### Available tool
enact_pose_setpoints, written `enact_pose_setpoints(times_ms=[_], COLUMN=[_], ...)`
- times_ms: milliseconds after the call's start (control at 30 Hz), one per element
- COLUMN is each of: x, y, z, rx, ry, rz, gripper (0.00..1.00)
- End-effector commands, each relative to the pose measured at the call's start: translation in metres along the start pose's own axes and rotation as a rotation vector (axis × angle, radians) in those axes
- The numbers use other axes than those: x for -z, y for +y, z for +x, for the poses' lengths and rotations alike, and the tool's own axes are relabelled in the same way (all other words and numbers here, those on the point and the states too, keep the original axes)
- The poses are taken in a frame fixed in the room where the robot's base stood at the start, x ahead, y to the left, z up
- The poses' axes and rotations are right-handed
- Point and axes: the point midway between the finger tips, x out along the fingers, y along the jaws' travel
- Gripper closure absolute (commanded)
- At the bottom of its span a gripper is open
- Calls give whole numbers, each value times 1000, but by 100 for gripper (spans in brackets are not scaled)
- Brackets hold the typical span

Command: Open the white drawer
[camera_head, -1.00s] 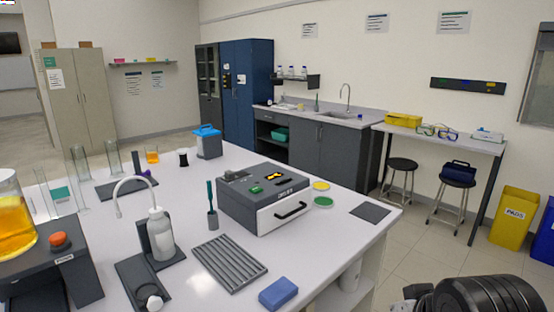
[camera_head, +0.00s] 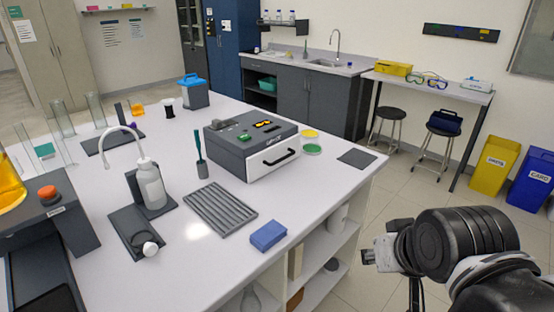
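The white drawer (camera_head: 274,160) is the white front panel of a dark grey bench device (camera_head: 229,142), with a black bar handle (camera_head: 281,157) across it. The drawer front sits flush with the device body and looks closed. The device stands on the white lab bench. My arm shows at the lower right, beyond the bench edge and well apart from the drawer. The fingers of my gripper cannot be made out.
A blue block (camera_head: 268,235) and a grooved grey tray (camera_head: 219,207) lie in front of the device. A wash bottle (camera_head: 150,186) stands left. The bench's right end is mostly clear.

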Motion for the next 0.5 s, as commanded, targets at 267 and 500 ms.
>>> enact_pose_setpoints(times_ms=[267,500], x=[25,86], y=[-12,-38], z=[14,49], rx=[49,171], ry=[31,107], rz=[57,213], gripper=[70,70])
